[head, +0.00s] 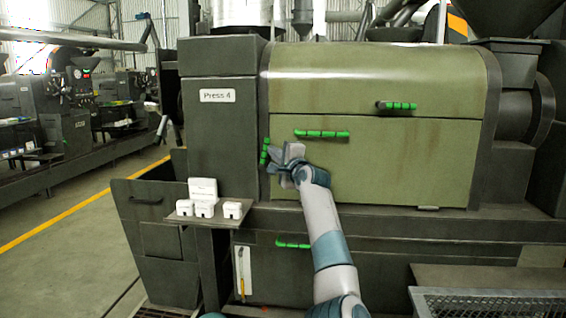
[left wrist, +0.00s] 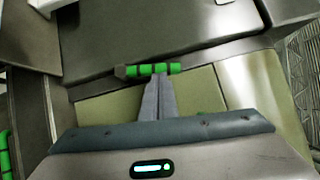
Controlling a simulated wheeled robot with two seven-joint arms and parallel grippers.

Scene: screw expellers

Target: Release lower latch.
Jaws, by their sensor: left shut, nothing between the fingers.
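A short green latch handle (head: 264,152) stands nearly upright at the left edge of the olive lower panel (head: 400,165) of Press 4. It shows in the left wrist view as a green bar (left wrist: 170,68) with a grey end piece. My left gripper (head: 277,165) is just right of and below this handle in the head view. Its fingers (left wrist: 157,82) are shut and empty, with the tips at the bar's middle in the left wrist view. I cannot tell whether they touch it. My right gripper is not in view.
Horizontal green handles sit on the lower panel (head: 322,133), on the upper cover (head: 396,105) and on the base below (head: 293,243). A small shelf (head: 215,219) with white containers (head: 203,190) juts out at the left. A mesh-topped surface (head: 490,302) is at the lower right.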

